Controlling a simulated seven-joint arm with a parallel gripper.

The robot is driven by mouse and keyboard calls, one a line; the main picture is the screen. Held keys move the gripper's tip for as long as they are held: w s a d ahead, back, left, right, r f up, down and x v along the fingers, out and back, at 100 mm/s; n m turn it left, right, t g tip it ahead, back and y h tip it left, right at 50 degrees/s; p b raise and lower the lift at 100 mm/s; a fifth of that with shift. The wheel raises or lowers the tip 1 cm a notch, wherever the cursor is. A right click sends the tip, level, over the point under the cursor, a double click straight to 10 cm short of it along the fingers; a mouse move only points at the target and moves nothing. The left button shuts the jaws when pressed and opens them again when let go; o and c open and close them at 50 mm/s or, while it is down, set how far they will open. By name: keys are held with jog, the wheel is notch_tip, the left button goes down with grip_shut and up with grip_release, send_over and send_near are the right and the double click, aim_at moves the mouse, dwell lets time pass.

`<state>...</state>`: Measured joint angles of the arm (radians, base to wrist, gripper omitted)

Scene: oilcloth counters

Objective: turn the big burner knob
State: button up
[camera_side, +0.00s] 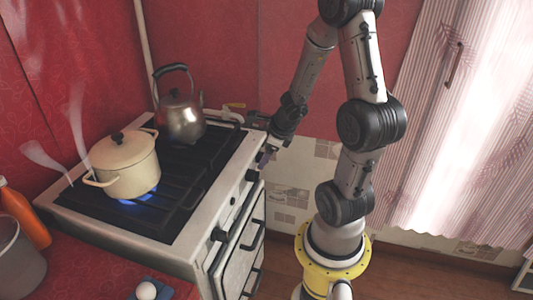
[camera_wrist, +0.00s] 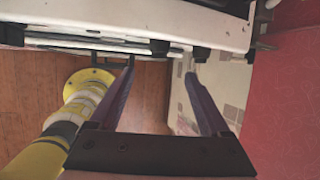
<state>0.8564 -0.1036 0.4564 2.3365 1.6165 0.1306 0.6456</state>
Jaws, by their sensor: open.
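The stove front has a row of dark knobs. The near knob (camera_side: 218,235) looks largest in the side view, but I cannot be sure of the true sizes. Another knob (camera_side: 251,175) is further back, close to my gripper (camera_side: 267,155). In the wrist view my gripper (camera_wrist: 160,67) is open and empty, its two purple fingers reaching toward the stove front. One dark knob (camera_wrist: 159,47) lies ahead between the fingertips, and another (camera_wrist: 201,53) is near the right fingertip. I see no clear contact; the exact gap cannot be told.
A cream pot (camera_side: 132,168) steams over a blue flame on the stove (camera_side: 180,238). A metal kettle (camera_side: 181,117) stands behind it. Oven door handles (camera_side: 254,233) stick out below the knobs. An orange bottle (camera_side: 25,215), a grey pot (camera_side: 18,255) and an egg (camera_side: 146,291) are at the lower left.

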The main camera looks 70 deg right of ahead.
aim_at(253, 176)
dwell(0.3)
